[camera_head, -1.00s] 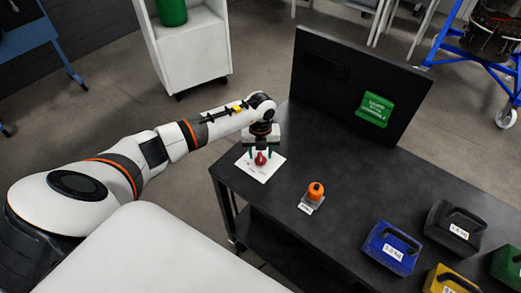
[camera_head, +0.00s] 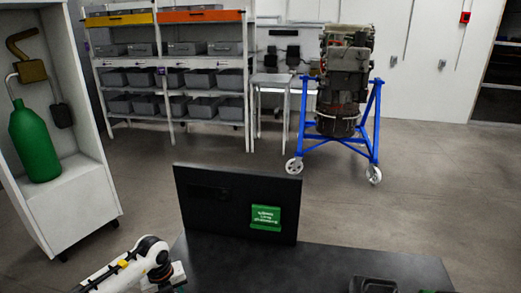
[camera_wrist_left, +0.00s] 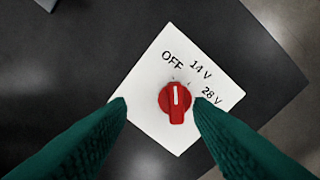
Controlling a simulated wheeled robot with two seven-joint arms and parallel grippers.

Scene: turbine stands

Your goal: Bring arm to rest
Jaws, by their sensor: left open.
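My left arm (camera_head: 133,262) shows at the bottom left of the head view, with its wrist by the near left part of the black table. In the left wrist view, my left gripper (camera_wrist_left: 160,108) is open, its two green fingers on either side of a red knob (camera_wrist_left: 176,102) and apart from it. The knob sits on a white plate (camera_wrist_left: 150,118) marked OFF, 14 V and 28 V. Its white line points up, towards the space between OFF and 14 V. The fingertips are cut off in the head view. My right gripper is in neither view.
The black table (camera_head: 335,262) carries an upright black panel (camera_head: 225,190) with a green sign (camera_head: 265,217). A white cabinet with a green bottle (camera_head: 36,140) stands left. Shelves with grey bins (camera_head: 115,78) and a turbine on a blue stand (camera_head: 344,85) stand behind. Open floor lies between.

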